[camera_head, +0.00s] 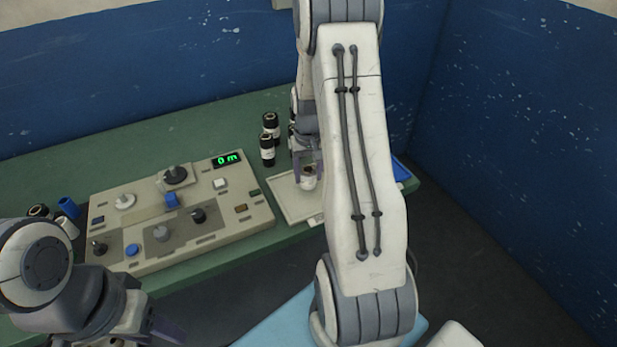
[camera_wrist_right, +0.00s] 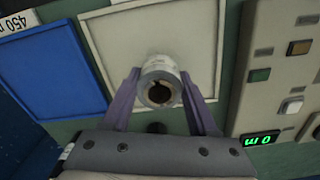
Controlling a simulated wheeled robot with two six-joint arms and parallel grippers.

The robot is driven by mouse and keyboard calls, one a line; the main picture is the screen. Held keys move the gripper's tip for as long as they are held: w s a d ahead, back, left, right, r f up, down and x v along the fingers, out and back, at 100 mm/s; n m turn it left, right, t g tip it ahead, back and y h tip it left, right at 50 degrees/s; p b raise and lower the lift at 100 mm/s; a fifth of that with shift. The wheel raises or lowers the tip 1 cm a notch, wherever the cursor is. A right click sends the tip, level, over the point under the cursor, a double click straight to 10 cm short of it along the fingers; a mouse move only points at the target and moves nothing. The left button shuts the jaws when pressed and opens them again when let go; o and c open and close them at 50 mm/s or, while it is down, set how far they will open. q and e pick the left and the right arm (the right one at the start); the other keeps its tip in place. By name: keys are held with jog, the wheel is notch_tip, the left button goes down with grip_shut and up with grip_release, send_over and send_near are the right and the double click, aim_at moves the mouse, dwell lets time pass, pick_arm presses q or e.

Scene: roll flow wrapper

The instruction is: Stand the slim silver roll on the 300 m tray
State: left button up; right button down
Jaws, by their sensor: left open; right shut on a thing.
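My right gripper (camera_head: 307,170) is shut on a short pale roll (camera_head: 309,184), with a finger on each side. In the right wrist view the silver-grey roll (camera_wrist_right: 158,65) shows its dark hollow core between the fingers (camera_wrist_right: 160,95). The roll looks roughly upright over the cream tray (camera_head: 287,208), which also shows in the right wrist view (camera_wrist_right: 112,50). I cannot tell whether it touches the tray. The cream tray's label is not readable. My left gripper (camera_head: 160,328) is open at the bottom left, away from the roll.
A blue tray (camera_wrist_right: 48,72) labelled 450 m lies beside the cream one. Dark rolls with pale bands (camera_head: 267,150) stand behind. A blue roll (camera_head: 69,207) stands farther left.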

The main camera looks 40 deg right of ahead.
aim_at(308, 172)
jog(key=shift+f, duration=1)
jog(key=shift+f, duration=0.15)
jog(key=shift+c, duration=0.9)
grip_release()
notch_tip(308, 172, up, 12)
jog(key=shift+r, duration=0.2)
